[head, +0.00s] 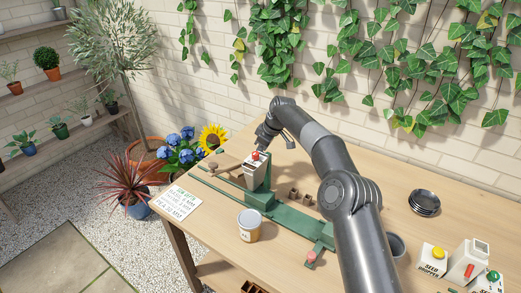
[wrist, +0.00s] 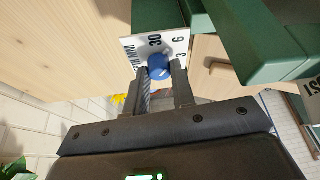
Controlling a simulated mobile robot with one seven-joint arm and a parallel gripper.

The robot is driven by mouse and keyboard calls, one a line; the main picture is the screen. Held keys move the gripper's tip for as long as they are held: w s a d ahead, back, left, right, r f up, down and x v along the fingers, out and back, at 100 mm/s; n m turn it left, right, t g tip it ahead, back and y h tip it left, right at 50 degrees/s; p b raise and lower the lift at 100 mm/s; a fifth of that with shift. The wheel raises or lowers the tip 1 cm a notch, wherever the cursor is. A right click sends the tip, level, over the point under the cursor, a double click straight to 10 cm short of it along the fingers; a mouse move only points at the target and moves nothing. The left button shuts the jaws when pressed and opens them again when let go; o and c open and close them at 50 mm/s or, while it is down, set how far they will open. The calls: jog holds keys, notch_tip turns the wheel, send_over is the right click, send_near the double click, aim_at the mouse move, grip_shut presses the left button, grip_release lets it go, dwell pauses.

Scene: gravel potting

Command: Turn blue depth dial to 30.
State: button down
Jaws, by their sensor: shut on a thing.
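The blue depth dial (wrist: 158,66) shows in the wrist view on a white scale plate (wrist: 176,40) marked with 30, 6, 3 and MM. My gripper (wrist: 160,73) has one finger on each side of the dial and is shut on it. I cannot make out a pointer on the dial, so its setting is unclear. In the head view my gripper (head: 262,140) is at the far end of the green machine (head: 282,216), beside a white box with a red top (head: 255,172). The dial is hidden there.
A cream tub (head: 249,228) and a lettered card (head: 176,202) are on the wooden table near the machine. Dark saucers (head: 425,203) and seed cartons (head: 466,260) stand at the right. Potted flowers (head: 182,152) are beyond the table's left edge.

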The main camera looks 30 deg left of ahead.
jog(key=shift+n+g, duration=0.3)
jog(key=shift+n, duration=0.4)
jog(key=c, duration=1.2)
grip_release()
jog(key=shift+r, duration=0.1)
jog(key=v, duration=1)
jog(key=shift+r, duration=0.3)
